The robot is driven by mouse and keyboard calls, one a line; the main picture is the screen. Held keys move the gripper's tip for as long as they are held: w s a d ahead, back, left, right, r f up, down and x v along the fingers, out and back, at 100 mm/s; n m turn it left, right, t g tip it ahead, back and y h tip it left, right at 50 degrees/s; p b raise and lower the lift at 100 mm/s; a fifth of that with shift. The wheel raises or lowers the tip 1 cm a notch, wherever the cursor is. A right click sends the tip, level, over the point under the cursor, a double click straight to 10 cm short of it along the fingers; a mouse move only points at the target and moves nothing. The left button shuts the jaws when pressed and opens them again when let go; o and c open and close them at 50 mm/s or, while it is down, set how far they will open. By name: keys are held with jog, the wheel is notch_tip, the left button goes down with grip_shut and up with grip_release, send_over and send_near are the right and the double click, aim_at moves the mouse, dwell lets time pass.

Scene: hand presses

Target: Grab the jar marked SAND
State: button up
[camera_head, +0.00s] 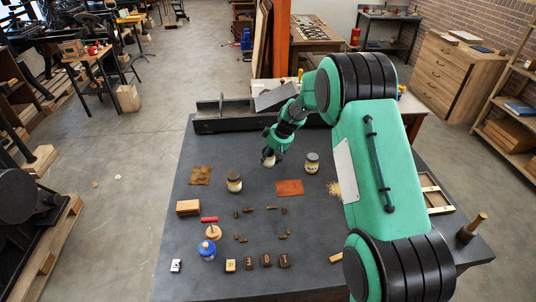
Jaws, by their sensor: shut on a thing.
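My gripper (269,153) is over the far middle of the dark table, shut on a small pale thing (268,161), mostly hidden by the fingers. It looks like a jar, but its label cannot be read. A glass jar (312,163) with a dark lid and pale label stands upright to the right, apart from the gripper. Another jar (234,183), with a brown lid and pale contents, stands upright to the left and nearer. The lettering on these jars is too small to read, so I cannot tell which is SAND.
The dark table (300,222) also bears a red-brown sheet (289,188), a brown mat (200,175), a wooden block (188,207), a blue-lidded pot (207,250) and several small type pieces. A dark rail (220,125) runs along the far edge. My arm covers the right side.

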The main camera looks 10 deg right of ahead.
jog(key=s+d+r, duration=0.1)
jog(key=s, duration=1)
jog(key=shift+s+d, duration=0.15)
jog(key=shift+s, duration=0.2)
jog(key=shift+r, duration=0.1)
